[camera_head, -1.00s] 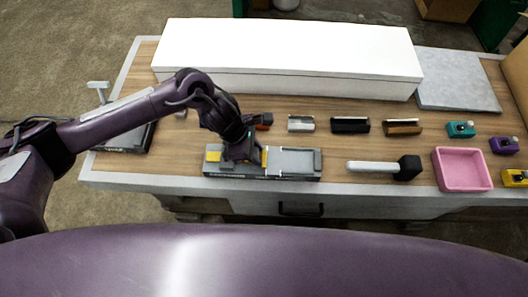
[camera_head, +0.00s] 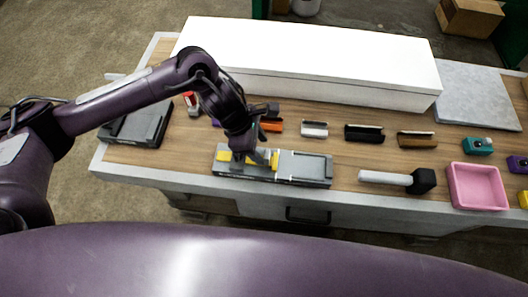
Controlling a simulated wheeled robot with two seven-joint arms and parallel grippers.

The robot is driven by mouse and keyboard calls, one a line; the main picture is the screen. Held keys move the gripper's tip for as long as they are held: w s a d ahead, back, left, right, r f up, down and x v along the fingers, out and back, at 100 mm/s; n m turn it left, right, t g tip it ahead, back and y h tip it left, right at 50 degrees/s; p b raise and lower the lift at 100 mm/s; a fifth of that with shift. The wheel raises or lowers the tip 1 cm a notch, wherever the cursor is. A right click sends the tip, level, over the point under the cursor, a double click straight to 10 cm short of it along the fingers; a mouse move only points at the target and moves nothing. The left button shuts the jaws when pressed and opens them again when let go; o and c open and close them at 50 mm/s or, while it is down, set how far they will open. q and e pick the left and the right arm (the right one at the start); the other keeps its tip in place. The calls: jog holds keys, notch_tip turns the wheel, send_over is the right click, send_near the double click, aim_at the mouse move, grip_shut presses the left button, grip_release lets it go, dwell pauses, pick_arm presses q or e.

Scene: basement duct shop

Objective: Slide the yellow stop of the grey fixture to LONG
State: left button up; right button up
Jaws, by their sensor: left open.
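The grey fixture (camera_head: 305,167) lies near the front edge of the workbench, left of centre. Yellow parts show on it: one at its left end (camera_head: 226,156) and a narrow upright one (camera_head: 274,160) near its middle. Which of them is the sliding stop I cannot tell for sure, and no LONG marking is readable. My left gripper (camera_head: 252,160) points down over the left half of the fixture, between the yellow parts. It is open; its fingers partly hide the fixture. Whether they touch a yellow part is unclear. My right gripper is not in view.
A long white box (camera_head: 315,62) spans the bench's back. Orange, white, black and brown channel pieces (camera_head: 364,133) lie behind the fixture. A mallet (camera_head: 395,180) and pink tray (camera_head: 476,187) are to the right. A dark grey device (camera_head: 138,124) stands at the left.

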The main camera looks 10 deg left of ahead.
pick_arm(q)
jog(key=v, duration=0.3)
jog(key=shift+a+r+b, duration=0.2)
jog(key=shift+r+b, duration=0.05)
jog(key=shift+b, duration=0.05)
jog(key=shift+s, duration=0.1)
